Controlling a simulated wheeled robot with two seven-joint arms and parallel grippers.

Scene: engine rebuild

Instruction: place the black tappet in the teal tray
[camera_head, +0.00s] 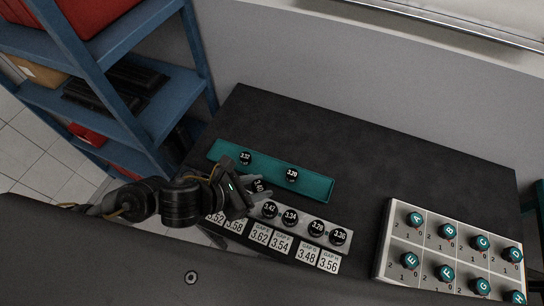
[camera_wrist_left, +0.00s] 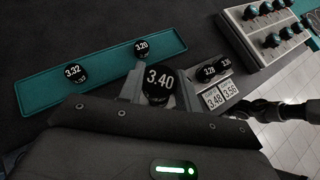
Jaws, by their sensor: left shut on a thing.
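The black tappet marked 3.40 (camera_wrist_left: 159,84) is between the fingers of my left gripper (camera_wrist_left: 158,92), which is shut on it. In the head view the left gripper (camera_head: 258,190) is at the front edge of the teal tray (camera_head: 318,186), with the tappet (camera_head: 259,186) partly hidden by the fingers. The tray holds two black tappets, marked 3.32 (camera_head: 245,158) and 3.20 (camera_head: 292,174), standing apart. A dark arm end, seemingly my right one (camera_wrist_left: 262,108), shows small in the left wrist view; its jaws are unclear.
A pale rack (camera_head: 328,236) of black tappets stands in front of the tray, with gap-labelled number cards (camera_head: 282,242) before it. A grey box with teal lettered knobs (camera_head: 394,236) is at right. A blue shelf (camera_head: 165,92) stands at left. The tray's right end is clear.

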